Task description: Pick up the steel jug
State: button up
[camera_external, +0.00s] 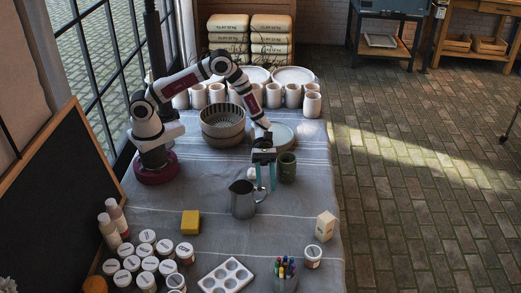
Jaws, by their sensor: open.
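The steel jug (242,201) stands upright on the cloth-covered table, near the middle of the picture, with its handle toward the right. My gripper (265,186) is open and points down, just behind and to the right of the jug. Its two teal fingers are apart from each other and look empty. Whether a finger touches the jug I cannot tell.
A green cup (287,167) stands close to the right of my gripper. A ribbed bowl (222,127) and a plate (284,136) lie behind. A yellow sponge (190,222), paint jars (147,237) and a white palette (226,275) are in front.

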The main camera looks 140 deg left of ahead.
jog(key=x, duration=0.3)
jog(key=shift+w+d+f, duration=0.15)
jog(key=shift+w+f, duration=0.1)
grip_shut()
dwell(1.1)
